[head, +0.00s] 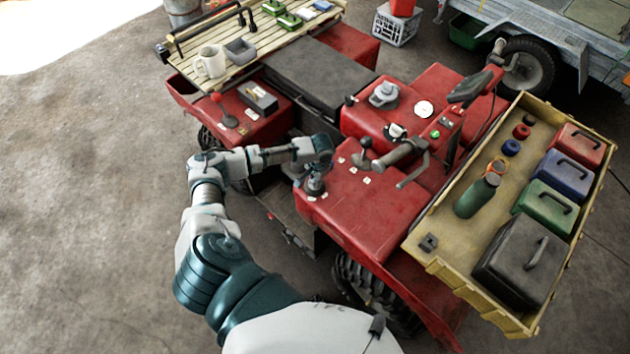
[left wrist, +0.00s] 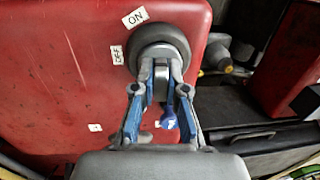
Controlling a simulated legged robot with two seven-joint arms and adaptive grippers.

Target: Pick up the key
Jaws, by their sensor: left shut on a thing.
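My left gripper (head: 316,184) is at the near side of the red quad's front body. In the left wrist view its blue and grey fingers (left wrist: 161,85) are shut on the grey key (left wrist: 161,72). The key stands at the round dark grey switch (left wrist: 158,42), beside white ON and OFF labels. A small blue piece (left wrist: 168,116) shows between the fingers, perhaps a tag on the key. I cannot tell whether the key is still seated in the switch. In the head view the gripper hides the key. My right gripper is not in view.
The handlebar (head: 400,154) is right of my gripper. The front rack (head: 436,262) holds a green bottle (head: 477,196) and several boxes. The floor at left is clear.

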